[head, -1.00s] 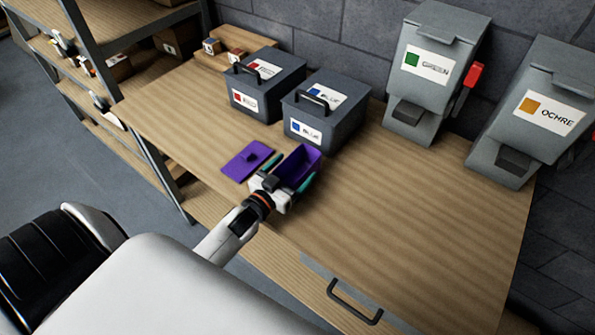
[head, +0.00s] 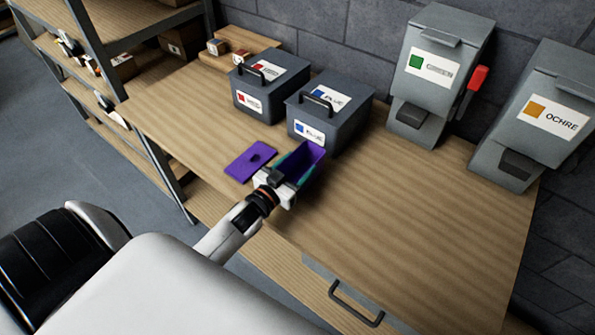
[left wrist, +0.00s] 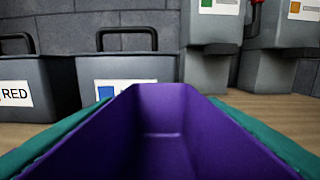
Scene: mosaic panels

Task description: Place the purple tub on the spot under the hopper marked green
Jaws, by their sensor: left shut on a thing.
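The purple tub (head: 306,155) is open-topped and looks empty inside; it fills the middle of the left wrist view (left wrist: 160,135). My left gripper (head: 295,164) is shut on it, with a teal finger along each side. I cannot tell whether the tub touches the table or is just above it. A purple lid (head: 250,160) lies flat to the left of the tub. The hopper marked green (head: 435,75) stands against the wall at the back right, with a red lever (head: 477,78) on its right side. My right gripper is not in view.
Grey boxes labelled RED (head: 270,83) and BLUE (head: 329,108) stand just behind the lid and tub. The OCHRE hopper (head: 535,115) stands right of the green one. The wooden table (head: 400,220) is clear between the tub and the hoppers.

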